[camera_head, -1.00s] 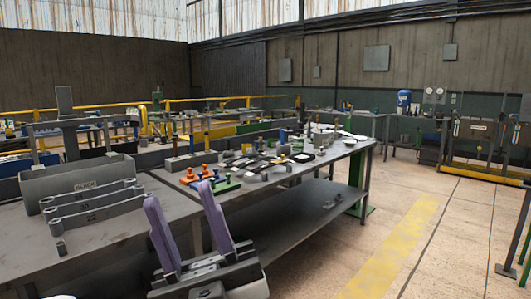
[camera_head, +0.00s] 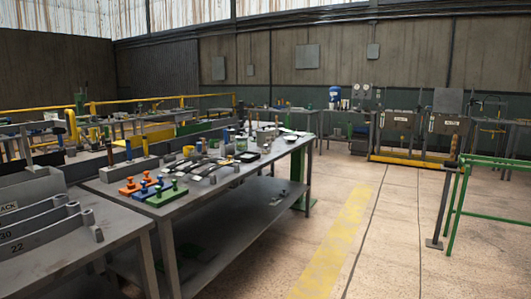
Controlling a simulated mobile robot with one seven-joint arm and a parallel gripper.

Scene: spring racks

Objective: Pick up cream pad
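I cannot single out the cream pad for certain. Pale flat pieces (camera_head: 290,134) lie near that bench's far right end. My gripper is not in view.
Orange, blue and green knobbed fixtures (camera_head: 165,195) stand at the bench's near end. A nearer bench with curved grey strips marked 22 and 30 (camera_head: 40,232) is at left. Open floor (camera_head: 400,260) with a yellow stripe lies right, before a green rail (camera_head: 457,205).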

